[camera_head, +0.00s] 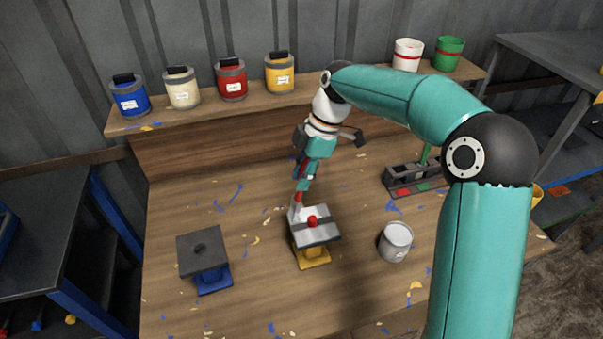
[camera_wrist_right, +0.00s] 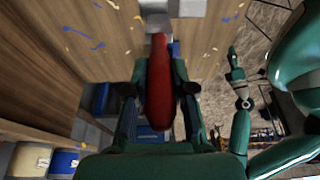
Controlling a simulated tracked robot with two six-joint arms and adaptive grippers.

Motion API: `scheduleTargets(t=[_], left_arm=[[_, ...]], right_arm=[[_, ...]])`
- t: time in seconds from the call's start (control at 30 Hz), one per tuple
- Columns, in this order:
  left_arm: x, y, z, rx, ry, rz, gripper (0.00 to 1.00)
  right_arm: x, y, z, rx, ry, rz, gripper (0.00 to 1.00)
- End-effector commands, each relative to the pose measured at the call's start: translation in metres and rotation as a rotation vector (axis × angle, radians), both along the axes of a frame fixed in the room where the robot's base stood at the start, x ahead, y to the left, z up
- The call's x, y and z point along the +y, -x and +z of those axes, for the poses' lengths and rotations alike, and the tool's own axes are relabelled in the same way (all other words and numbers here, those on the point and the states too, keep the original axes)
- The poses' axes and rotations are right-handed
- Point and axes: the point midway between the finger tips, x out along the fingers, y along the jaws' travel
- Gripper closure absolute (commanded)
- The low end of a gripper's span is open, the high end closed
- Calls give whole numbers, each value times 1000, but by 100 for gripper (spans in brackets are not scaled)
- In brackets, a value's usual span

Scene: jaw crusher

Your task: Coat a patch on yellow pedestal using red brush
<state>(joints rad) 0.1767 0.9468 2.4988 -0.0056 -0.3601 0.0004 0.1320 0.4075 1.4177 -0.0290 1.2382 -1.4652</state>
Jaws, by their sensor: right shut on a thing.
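The yellow pedestal (camera_head: 312,258) stands on the workbench in the head view, under a pale plate (camera_head: 318,237) with a dark stripe. A small round red spot or knob (camera_head: 312,221) shows on that plate. My right gripper (camera_head: 306,172) is shut on the red brush (camera_head: 298,199), whose handle also shows between the fingers in the right wrist view (camera_wrist_right: 160,85). The brush points down, its pale tip at the plate's back left edge; I cannot tell if they touch. A teal arm part, possibly my left gripper (camera_wrist_right: 236,68), shows in the wrist view, its jaws unclear.
A blue pedestal (camera_head: 214,280) with a dark plate stands at left. A white can (camera_head: 395,242) stands at right, near a dark holder (camera_head: 415,180). Blue, cream, red (camera_head: 232,80) and yellow paint cans line the back shelf, with white and green (camera_head: 447,53) buckets.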

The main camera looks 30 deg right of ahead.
Motion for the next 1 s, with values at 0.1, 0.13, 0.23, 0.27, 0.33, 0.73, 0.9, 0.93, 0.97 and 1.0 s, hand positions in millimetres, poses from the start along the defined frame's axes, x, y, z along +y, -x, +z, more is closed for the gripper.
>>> scheduleTargets(t=[0.1, 0.13, 0.23, 0.27, 0.33, 0.73, 0.9, 0.93, 0.97, 1.0], left_arm=[[0, 0, 1, 0, 0, 0, 25], [0, 0, 1, 0, 0, 0, 25], [0, 0, 1, 0, 0, 0, 25], [0, 0, 1, 0, 0, 0, 25], [0, 0, 1, 0, 0, 0, 25], [0, 0, -2, 0, 0, 0, 25], [0, 0, -4, 0, 0, 0, 25], [0, 0, -5, 0, 0, 0, 25], [0, 0, -5, 0, 0, 0, 25], [0, 0, -6, 0, 0, 0, 25]], right_arm=[[0, 0, 1, -1, 0, 0, 100], [0, 0, 1, -1, 0, 0, 100], [0, 0, 1, -1, 0, 0, 100], [0, 0, 1, -1, 0, 0, 100], [0, 0, 1, -1, 0, 0, 100], [0, 0, -3, -1, 0, 0, 100], [0, 0, -6, 0, 0, 0, 100], [0, 0, -6, 0, 0, 0, 100], [0, 0, -7, 0, 0, 0, 100], [0, 0, -7, 0, 0, 0, 100]])
